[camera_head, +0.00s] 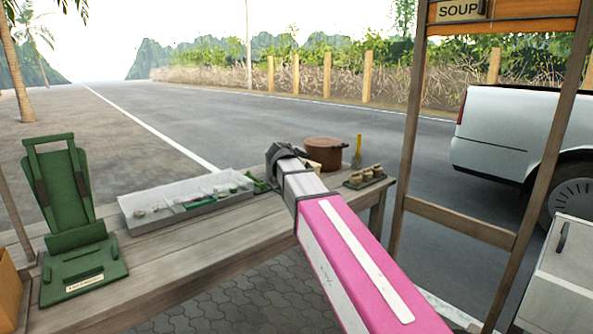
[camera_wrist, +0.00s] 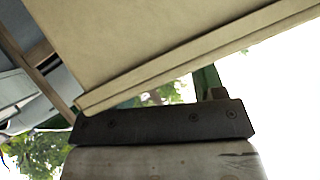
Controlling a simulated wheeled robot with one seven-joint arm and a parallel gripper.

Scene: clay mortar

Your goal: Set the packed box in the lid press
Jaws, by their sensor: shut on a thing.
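The lid press (camera_head: 75,210) is a green stand with an upright back and a flat labelled base, at the left of the wooden table in the head view. My gripper (camera_head: 283,155) is far to its right, over the table's right part, and is largely hidden by my arm. In the wrist view a large plain tan box (camera_wrist: 150,45) fills the top, close against the dark bar of my gripper (camera_wrist: 163,122). My gripper is shut on this box. The box's contents and far side are hidden, and the fingertips do not show clearly.
A pale divided tray (camera_head: 150,222) with small items lies on the table (camera_head: 190,265) between press and gripper. A wooden post (camera_head: 408,140) rises right of the table.

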